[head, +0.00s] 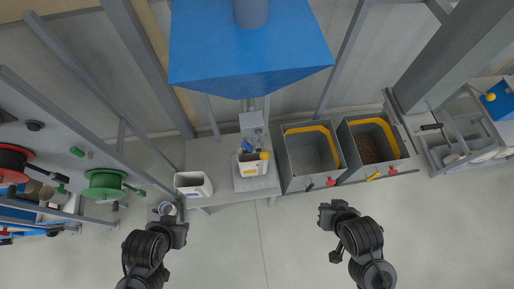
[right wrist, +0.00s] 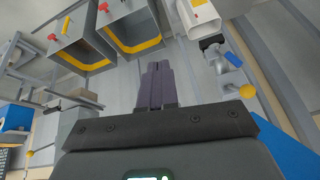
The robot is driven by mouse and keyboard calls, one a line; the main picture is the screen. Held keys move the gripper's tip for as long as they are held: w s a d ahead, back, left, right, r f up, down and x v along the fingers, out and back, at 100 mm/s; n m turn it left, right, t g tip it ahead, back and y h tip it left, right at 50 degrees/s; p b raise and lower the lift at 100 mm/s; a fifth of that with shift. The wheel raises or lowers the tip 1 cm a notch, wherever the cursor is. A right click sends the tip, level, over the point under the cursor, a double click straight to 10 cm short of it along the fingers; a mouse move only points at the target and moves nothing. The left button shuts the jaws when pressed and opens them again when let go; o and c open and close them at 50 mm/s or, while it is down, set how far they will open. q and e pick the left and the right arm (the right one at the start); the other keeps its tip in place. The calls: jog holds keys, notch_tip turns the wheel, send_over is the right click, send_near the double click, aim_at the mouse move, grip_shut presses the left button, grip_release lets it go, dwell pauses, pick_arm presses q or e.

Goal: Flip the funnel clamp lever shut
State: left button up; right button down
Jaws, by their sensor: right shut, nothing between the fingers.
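A blue hopper (head: 250,50) hangs above a small workbench. Below its spout is a white container (head: 250,168) with a small fitting at its mouth, a blue part (head: 244,151) and a yellow ball knob (head: 264,155). The right wrist view shows a yellow knob (right wrist: 247,91) beside a grey and blue fitting; whether this is the clamp lever is too small to tell. My right gripper (head: 328,212) is shut and empty in front of the bins, apart from the fitting; its fingers (right wrist: 155,82) show closed. My left gripper (head: 176,224) is low at left; its fingers are unclear.
Another white container (head: 193,185) stands on the left of the bench (head: 262,190). Two grey bins (head: 296,170) with yellow inner rims stand to the right, with red and yellow handles in front. Reels (head: 104,183) fill the left side. The floor between my arms is clear.

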jog(key=w+a+f+m+t+y+b, duration=0.55)
jog(key=w+a+f+y+b, duration=0.25)
jog(key=w+a+f, duration=0.25)
jog(key=w+d+f+n+y+b, duration=0.1)
jog(key=w+d+y+b, duration=0.1)
jog(key=w+b, duration=0.6)
jog(key=w+d, duration=0.1)
jog(key=w, duration=0.2)
jog(key=shift+d+f+g+y, duration=0.2)
jog(key=shift+d+g+y, duration=0.05)
jog(key=shift+g+y, duration=0.15)
jog(key=shift+a, duration=0.1)
